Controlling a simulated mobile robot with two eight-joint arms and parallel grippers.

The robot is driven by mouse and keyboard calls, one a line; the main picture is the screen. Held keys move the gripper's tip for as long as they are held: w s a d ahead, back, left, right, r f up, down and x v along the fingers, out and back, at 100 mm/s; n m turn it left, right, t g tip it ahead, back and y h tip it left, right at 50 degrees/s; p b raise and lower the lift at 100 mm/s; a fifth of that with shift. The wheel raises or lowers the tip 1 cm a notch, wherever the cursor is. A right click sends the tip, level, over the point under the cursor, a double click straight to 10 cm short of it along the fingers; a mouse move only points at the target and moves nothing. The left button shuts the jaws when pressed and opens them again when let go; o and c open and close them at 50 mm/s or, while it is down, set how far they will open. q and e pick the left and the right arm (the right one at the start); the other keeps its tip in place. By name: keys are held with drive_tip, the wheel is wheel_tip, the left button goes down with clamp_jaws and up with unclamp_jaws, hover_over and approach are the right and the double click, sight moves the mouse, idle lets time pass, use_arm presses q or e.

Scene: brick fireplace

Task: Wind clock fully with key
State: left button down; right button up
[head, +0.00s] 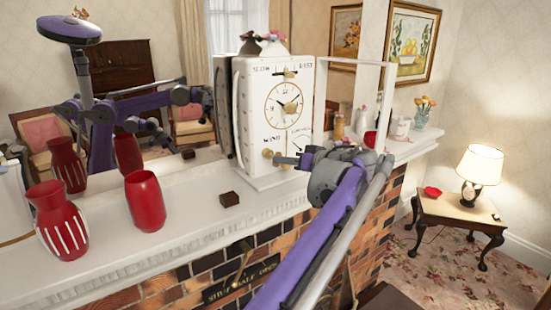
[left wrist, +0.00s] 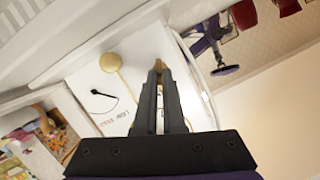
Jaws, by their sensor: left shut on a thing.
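A tall white clock (head: 262,100) stands on the mantel, with a round dial (head: 284,104) and a small winding indicator with a black hand (left wrist: 100,92) low on its front. My left gripper (head: 288,160) is at the lower front of the clock. Its fingers (left wrist: 158,72) are close together on a small brass key (left wrist: 158,62), mostly hidden between them. A round brass knob (head: 267,153) shows beside the fingertips; it also shows in the left wrist view (left wrist: 112,62). I cannot tell whether the key sits in the clock. My right gripper is not in view.
A mirror behind reflects my body. A side table (head: 455,212) with a lamp (head: 478,170) is at right.

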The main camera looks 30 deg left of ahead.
use_arm(q)
drive_tip(key=m, duration=0.1)
drive_tip(key=m+y, duration=0.1)
drive_tip(key=m, duration=0.1)
drive_tip(key=shift+w+f+g, duration=0.1)
drive_tip(key=shift+w+g, duration=0.1)
drive_tip(key=shift+g, duration=0.2)
drive_tip(key=shift+m, duration=0.3)
drive_tip(key=shift+f+m+g+y, duration=0.2)
drive_tip(key=shift+m+g+y, duration=0.25)
drive_tip(key=shift+m, duration=0.75)
drive_tip(key=shift+r+m, duration=0.1)
drive_tip(key=shift+m, duration=0.6)
